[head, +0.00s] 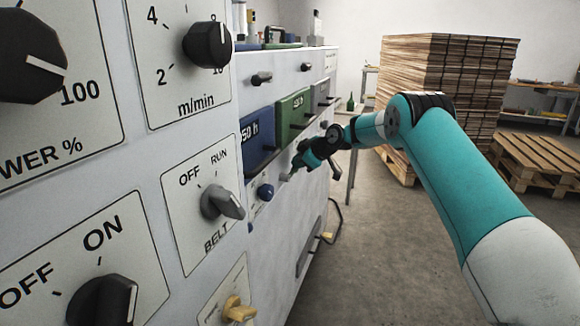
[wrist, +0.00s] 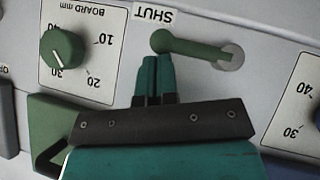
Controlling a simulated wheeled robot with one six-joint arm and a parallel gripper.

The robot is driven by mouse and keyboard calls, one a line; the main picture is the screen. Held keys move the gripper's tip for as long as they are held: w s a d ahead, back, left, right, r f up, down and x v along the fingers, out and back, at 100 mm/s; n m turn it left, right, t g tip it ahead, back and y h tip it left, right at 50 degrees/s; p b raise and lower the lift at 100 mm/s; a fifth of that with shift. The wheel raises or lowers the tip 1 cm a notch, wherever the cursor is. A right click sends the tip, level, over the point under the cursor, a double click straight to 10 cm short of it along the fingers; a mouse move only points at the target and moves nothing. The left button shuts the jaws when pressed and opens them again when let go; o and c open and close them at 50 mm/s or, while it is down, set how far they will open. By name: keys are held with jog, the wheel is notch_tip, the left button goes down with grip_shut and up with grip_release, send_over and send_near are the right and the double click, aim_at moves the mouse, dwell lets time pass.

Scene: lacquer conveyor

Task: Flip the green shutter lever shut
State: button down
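The green shutter lever (wrist: 195,48) shows in the wrist view, which is upside down. Its arm runs from a grey round pivot (wrist: 231,57) on the right to a rounded end on the left. That end lies close to the SHUT label (wrist: 155,16). My gripper (wrist: 156,62) has its two teal fingers close together, with only a thin gap, and nothing is seen between them. The fingertips are right at the lever's rounded end; whether they touch it I cannot tell. In the head view my gripper (head: 292,172) is at the panel face, and the lever cannot be made out there.
A green BOARD mm dial (wrist: 63,48) sits left of the lever in the wrist view, and another dial plate (wrist: 298,110) is at right. The head view shows a belt knob (head: 222,203), a blue bin (head: 257,138) and a green bin (head: 293,116). Stacked boards (head: 430,85) stand behind.

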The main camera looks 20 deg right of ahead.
jog(key=shift+d+f, duration=0.1)
jog(key=shift+f, duration=0.1)
dwell(0.5)
jog(key=b+v, duration=0.2)
jog(key=v, duration=1.5)
jog(key=shift+r, duration=0.25)
jog(key=shift+s, duration=0.1)
